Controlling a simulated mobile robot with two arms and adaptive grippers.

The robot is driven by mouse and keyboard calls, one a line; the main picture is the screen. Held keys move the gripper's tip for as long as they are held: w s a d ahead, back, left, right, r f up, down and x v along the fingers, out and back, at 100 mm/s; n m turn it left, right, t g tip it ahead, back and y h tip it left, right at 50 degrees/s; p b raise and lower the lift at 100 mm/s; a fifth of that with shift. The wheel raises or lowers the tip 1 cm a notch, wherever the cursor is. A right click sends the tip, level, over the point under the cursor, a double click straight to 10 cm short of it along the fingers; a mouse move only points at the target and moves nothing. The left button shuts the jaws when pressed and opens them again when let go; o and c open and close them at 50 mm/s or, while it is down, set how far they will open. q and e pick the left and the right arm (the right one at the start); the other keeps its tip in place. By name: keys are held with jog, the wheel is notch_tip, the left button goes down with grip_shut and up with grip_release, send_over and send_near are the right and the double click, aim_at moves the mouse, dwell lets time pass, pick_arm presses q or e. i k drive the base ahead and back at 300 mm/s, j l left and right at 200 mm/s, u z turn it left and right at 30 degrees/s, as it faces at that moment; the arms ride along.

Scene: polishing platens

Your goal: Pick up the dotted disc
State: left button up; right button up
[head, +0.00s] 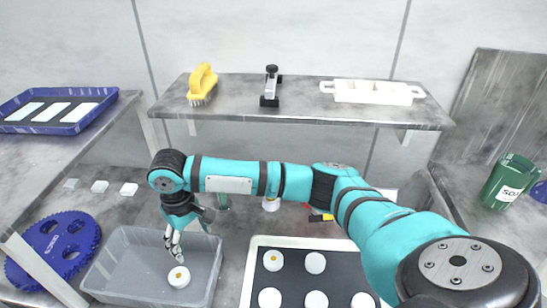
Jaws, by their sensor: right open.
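A white disc with a yellow-orange dot (179,277) lies in the grey translucent bin (130,288) at the lower left. Another white disc with a similar dot (273,260) lies on the dark mat of the white-rimmed tray (250,270), among several white discs, some without a visible dot. My right gripper (174,251) points down into the bin, open, with its fingertips just above and behind the dotted disc there. I cannot tell whether they touch it. My left gripper is not in view.
A blue round plate with holes (58,245) stands left of the bin. Small white blocks (100,187) lie behind it. A shelf (300,112) with a yellow brush (202,84) spans the back. A green container (508,182) stands at the right.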

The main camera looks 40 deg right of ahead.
aim_at(272, 259)
jog(key=z, duration=1.25)
